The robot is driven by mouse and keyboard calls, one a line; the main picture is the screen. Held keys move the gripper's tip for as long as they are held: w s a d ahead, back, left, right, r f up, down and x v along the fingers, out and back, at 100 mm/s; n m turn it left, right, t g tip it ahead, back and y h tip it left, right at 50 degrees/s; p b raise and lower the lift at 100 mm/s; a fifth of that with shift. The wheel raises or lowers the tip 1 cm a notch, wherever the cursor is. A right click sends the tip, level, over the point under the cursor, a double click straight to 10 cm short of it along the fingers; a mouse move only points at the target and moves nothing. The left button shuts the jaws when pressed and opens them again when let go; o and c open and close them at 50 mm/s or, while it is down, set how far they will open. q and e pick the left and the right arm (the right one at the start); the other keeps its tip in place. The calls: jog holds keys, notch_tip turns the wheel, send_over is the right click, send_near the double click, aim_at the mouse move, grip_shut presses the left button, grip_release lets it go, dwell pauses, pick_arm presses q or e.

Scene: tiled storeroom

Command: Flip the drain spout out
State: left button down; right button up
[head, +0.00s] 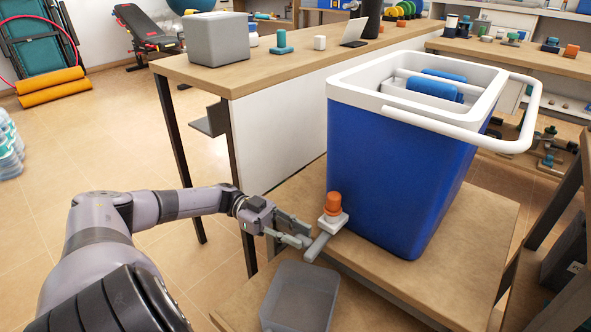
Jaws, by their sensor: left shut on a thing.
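A blue cooler box (400,165) with a white rim and handle stands on a low wooden table. At its lower front left corner is a white drain fitting with an orange knob (333,203). A grey drain spout (319,246) sticks out from the fitting toward the front left, above a clear grey bin. My left gripper (304,236) reaches in from the left and is shut on the spout. Its fingers partly cover where they meet the spout. My right gripper is not in view.
The open grey bin (297,292) stands below the spout. Behind is a wooden bench (262,72) with a grey box (217,38) and small items. A shelf post rises at the right.

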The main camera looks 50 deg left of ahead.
pick_arm(q)
jog(key=c, duration=1.4)
grip_release()
jog(key=v, duration=1.2)
